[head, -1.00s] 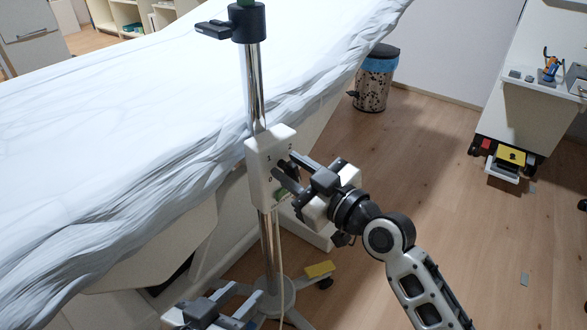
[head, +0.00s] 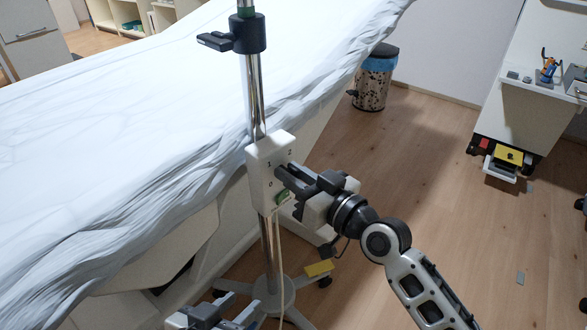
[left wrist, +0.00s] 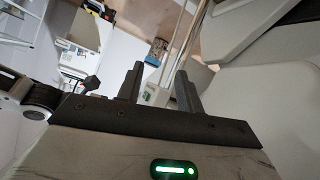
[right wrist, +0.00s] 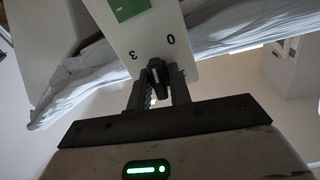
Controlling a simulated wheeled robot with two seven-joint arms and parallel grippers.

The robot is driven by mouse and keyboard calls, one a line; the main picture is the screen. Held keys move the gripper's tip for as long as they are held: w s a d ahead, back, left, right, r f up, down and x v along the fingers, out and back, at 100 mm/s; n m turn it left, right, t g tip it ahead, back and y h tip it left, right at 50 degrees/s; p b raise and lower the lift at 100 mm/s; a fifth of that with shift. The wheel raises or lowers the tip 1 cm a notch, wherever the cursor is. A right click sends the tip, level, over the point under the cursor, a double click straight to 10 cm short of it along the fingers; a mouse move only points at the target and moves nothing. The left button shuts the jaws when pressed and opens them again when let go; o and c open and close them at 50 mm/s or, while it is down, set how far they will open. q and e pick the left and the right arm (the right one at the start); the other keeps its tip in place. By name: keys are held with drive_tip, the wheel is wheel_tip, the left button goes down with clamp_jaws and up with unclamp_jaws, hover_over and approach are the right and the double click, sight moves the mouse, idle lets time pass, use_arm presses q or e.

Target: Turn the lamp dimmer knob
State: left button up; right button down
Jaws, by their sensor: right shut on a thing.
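The white dimmer box (head: 259,181) is on the chrome pole in the head view, with printed numbers and a green patch on its face. My right gripper (head: 283,174) reaches it from the right and hides the knob there. In the right wrist view, the dark dimmer knob (right wrist: 156,69) sits between the fingertips of my right gripper (right wrist: 160,78), which is shut on it. The digits 0 and 3 show beside it, upside down. My left gripper (left wrist: 159,78) is open and empty, low beside the pole; only part of it shows in the head view (head: 212,312).
The couch (head: 110,140) with its pale sheet fills the left, right behind the pole. The lamp stand's wheeled base (head: 272,296) is below. A bin (head: 372,85) and a desk (head: 540,105) stand farther back, with open wooden floor at the right.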

drive_tip(key=shift+r+m+p, duration=0.1)
drive_tip(key=shift+m+p, duration=0.2)
drive_tip(key=shift+m, duration=0.7)
drive_tip(key=m, duration=0.3)
drive_tip(key=shift+w+d+p, duration=0.1)
drive_tip(key=shift+p, duration=0.3)
drive_tip(key=shift+m, duration=0.6)
use_arm(q)
drive_tip(key=shift+a+f+g+y, duration=0.3)
drive_tip(key=shift+a+f+g, duration=0.05)
drive_tip(key=shift+f+g, duration=0.15)
use_arm(e)
drive_tip(key=shift+m, duration=0.3)
use_arm(q)
drive_tip(key=shift+f, duration=0.2)
drive_tip(key=shift+s, duration=0.1)
use_arm(e)
drive_tip(key=c, duration=1.3)
unclamp_jaws()
use_arm(q)
drive_tip(key=shift+r, duration=0.15)
